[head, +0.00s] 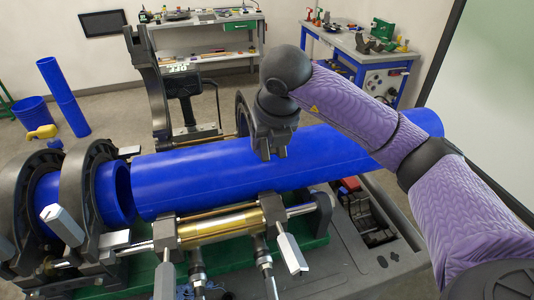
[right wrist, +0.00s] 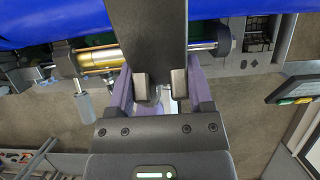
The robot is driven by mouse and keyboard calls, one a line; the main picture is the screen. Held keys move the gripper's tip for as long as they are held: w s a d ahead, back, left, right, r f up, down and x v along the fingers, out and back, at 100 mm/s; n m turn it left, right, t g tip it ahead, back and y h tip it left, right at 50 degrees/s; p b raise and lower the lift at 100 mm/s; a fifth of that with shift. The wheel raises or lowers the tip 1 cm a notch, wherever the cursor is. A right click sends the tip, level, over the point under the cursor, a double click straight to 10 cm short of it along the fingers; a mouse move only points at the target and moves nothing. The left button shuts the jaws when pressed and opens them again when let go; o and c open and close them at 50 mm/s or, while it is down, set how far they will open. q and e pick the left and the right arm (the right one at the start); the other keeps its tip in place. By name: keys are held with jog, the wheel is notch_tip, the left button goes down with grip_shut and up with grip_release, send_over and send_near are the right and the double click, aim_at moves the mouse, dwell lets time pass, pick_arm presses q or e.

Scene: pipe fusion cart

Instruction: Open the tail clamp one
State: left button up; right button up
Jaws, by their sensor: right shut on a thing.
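My right gripper (head: 272,148) hangs over the far side of the long blue pipe (head: 200,176), beside a dark curved clamp (head: 242,112). In the right wrist view its two fingers (right wrist: 160,88) are shut on a dark grey bar (right wrist: 158,35), likely the tail clamp's upper half. The bar runs upward in that view, across the blue pipe (right wrist: 50,20). My gripper hides much of this clamp in the head view. Another dark clamp arch (head: 150,75) stands swung up behind the pipe. My left gripper is not in view.
Two dark clamps (head: 83,185) ring a short blue pipe piece at the left. A brass cylinder (head: 220,227) and pale handles (head: 290,252) lie in front of the long pipe. Workbenches (head: 205,55) line the back.

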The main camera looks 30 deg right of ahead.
jog(key=shift+w+r, duration=0.2)
jog(key=shift+r, duration=0.2)
jog(key=shift+w+r+p, duration=0.1)
jog(key=shift+r+p, duration=0.15)
jog(key=shift+p, duration=0.05)
jog(key=w+r+p, duration=0.2)
jog(key=r, duration=0.1)
jog(key=shift+w+d+p, duration=0.1)
jog(key=shift+d+p, duration=0.2)
jog(key=shift+w+d+r, duration=0.1)
jog(key=shift+w+r, duration=0.15)
jog(key=shift+w, duration=0.15)
